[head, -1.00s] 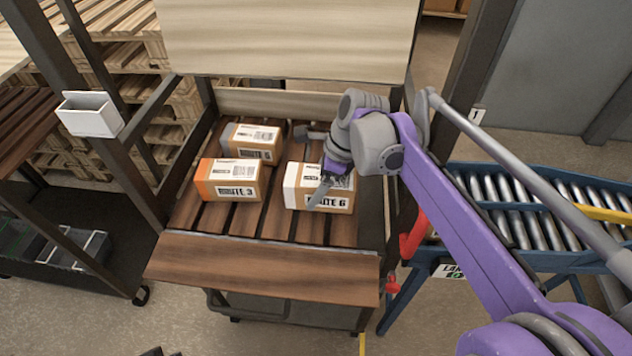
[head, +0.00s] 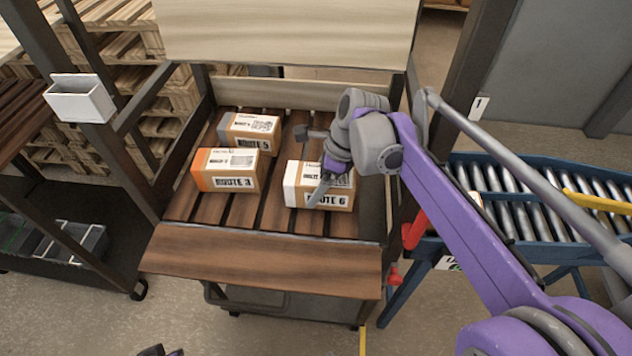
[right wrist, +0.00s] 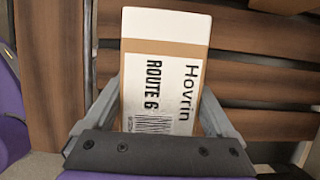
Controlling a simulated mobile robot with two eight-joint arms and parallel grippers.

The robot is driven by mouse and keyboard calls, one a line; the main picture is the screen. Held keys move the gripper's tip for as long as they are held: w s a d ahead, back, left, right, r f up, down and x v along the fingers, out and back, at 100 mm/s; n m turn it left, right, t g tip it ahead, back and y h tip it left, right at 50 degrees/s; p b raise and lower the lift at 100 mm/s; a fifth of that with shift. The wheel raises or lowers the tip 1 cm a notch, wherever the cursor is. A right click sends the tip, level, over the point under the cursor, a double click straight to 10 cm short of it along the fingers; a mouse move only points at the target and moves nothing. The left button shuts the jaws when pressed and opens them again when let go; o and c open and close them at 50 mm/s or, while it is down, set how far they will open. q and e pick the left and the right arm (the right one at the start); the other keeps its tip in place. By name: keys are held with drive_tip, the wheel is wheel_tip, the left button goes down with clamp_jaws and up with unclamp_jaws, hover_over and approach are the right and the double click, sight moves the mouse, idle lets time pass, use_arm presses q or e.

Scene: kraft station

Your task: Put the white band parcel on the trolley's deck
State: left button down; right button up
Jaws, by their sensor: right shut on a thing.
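The white band parcel (head: 306,186), a brown box with a white end and a ROUTE 6 label, is over the right part of the trolley's slatted wooden deck (head: 270,205). I cannot tell whether it touches the slats. My right gripper (head: 322,185) is shut on it from above. In the right wrist view the fingers lie along both sides of the parcel (right wrist: 165,25), and its label reads Hovrin. A small dark piece at the bottom edge of the head view may be my left gripper (head: 160,351); its jaws cannot be made out.
An orange-banded ROUTE 3 parcel (head: 228,170) and a grey-banded parcel (head: 248,132) stand on the deck's left half. A wooden front board (head: 262,262) and a back panel (head: 285,35) bound the trolley. A blue roller conveyor (head: 520,190) stands at right.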

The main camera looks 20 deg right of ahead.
drive_tip(key=shift+f, duration=0.25)
drive_tip(key=o, duration=1.5)
drive_tip(key=shift+c, duration=0.2)
drive_tip(key=shift+r, duration=0.1)
